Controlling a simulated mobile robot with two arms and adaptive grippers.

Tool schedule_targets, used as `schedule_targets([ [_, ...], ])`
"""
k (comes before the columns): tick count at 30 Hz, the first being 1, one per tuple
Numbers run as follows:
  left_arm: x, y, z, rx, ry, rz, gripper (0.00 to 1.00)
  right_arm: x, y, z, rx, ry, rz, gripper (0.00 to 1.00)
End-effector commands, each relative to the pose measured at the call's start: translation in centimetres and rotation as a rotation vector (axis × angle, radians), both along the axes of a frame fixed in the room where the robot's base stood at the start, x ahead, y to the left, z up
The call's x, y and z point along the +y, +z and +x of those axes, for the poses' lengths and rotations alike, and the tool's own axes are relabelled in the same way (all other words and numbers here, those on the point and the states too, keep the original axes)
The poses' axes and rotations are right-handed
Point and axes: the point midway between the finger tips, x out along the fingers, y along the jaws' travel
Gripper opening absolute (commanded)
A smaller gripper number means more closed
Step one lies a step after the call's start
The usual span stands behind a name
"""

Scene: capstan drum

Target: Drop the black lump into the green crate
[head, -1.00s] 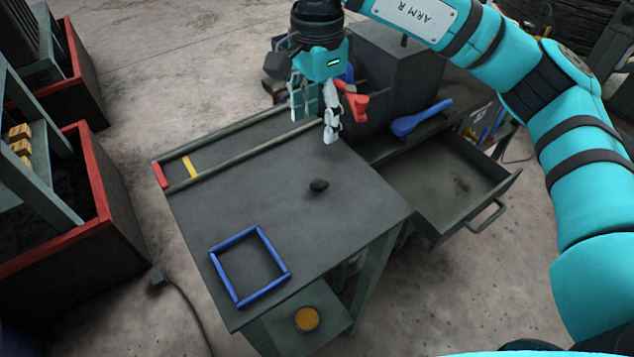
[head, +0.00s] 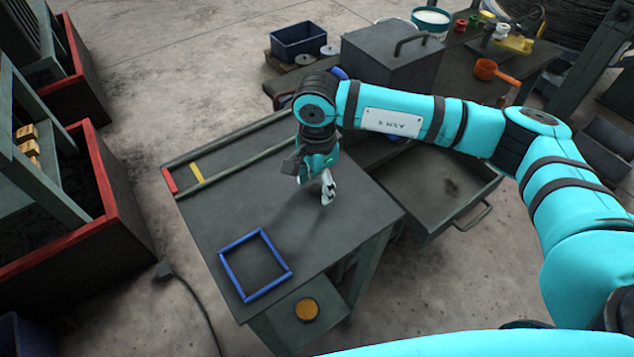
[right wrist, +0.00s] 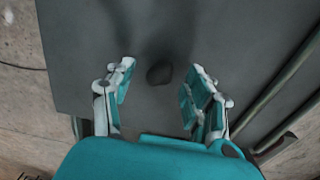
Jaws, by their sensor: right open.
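The black lump (right wrist: 160,74) is a small dark rounded piece on the grey table top (head: 225,205). In the right wrist view it lies between the two spread fingertips, with a gap on both sides. In the head view my right gripper hides it. My right gripper (head: 315,186) points down low over the table, open and empty; it also shows in the right wrist view (right wrist: 163,80). My left gripper is not in view. I cannot make out a green crate in these frames.
A blue square frame (head: 254,231) lies on the table's near left. A rail with red and yellow marks (head: 197,172) runs along the far-left edge. An open drawer (head: 425,197) juts out at right. A dark blue bin (head: 298,44) and a lidded grey box (head: 385,62) stand behind.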

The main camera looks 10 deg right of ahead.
Motion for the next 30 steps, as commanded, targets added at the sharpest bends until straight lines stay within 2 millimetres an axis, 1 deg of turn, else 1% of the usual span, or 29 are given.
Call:
schedule_targets([
  [1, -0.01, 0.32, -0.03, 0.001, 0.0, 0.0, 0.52, 0.0, -0.28, -0.03, 0.002, -0.001, -0.001, 0.54],
  [3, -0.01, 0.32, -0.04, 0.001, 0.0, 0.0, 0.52, 0.02, -0.64, -0.02, 0.0, 0.0, 0.001, 0.54],
  [9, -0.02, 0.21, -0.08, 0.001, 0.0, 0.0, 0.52, 0.03, -0.75, 0.01, -0.001, 0.0, 0.001, 0.54],
  [18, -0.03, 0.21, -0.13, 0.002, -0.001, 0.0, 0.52, 0.02, -0.7, 0.0, -0.001, 0.0, 0.0, 0.15],
  [30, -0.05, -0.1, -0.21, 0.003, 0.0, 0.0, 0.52, 0.01, -0.44, 0.06, -0.002, 0.0, 0.001, 0.14],
])
